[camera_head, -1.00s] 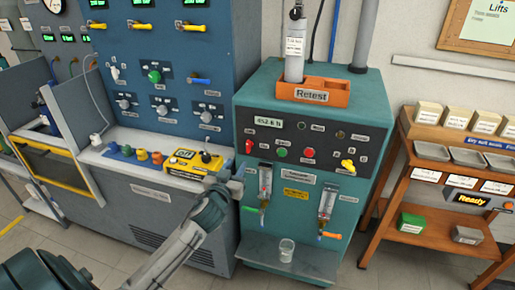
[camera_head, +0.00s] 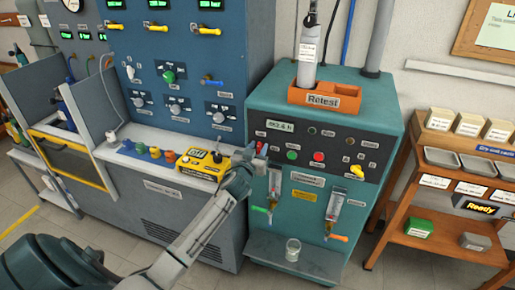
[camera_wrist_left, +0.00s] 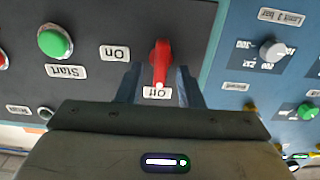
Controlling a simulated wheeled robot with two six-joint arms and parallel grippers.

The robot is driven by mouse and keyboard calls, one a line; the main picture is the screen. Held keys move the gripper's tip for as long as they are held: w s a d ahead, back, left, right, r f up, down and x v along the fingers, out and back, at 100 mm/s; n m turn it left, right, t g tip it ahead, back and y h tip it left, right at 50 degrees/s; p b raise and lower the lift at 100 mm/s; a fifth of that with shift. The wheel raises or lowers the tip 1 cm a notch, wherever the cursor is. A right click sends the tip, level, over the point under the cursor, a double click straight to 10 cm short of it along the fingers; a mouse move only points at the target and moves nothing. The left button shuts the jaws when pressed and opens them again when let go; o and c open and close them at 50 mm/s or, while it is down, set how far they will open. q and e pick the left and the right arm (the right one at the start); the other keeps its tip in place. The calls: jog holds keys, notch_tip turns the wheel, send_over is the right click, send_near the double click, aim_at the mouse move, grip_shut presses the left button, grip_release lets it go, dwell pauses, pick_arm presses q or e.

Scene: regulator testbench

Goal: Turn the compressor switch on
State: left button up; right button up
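The red compressor switch (camera_wrist_left: 160,62) is on the dark panel of the teal cabinet (camera_head: 330,90). In the left wrist view its white-marked tip points at the "Off" label (camera_wrist_left: 157,93); the "On" label (camera_wrist_left: 115,53) is to the left. My left gripper (camera_wrist_left: 158,82) is open, with one finger on each side of the switch's tip end; I cannot tell whether they touch it. In the head view my left gripper (camera_head: 259,155) is in front of the panel's left end and hides most of the switch.
A green Start button (camera_wrist_left: 55,42) is close by on the same panel. The yellow box (camera_head: 203,165) stands on the counter left of my gripper. A glass beaker (camera_head: 293,250) is on the lower shelf. A wooden rack (camera_head: 405,190) stands at the right.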

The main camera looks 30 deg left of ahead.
pick_arm(q)
grip_shut()
pick_arm(e)
jog(key=shift+w+d, duration=0.2)
jog(key=shift+d, duration=0.15)
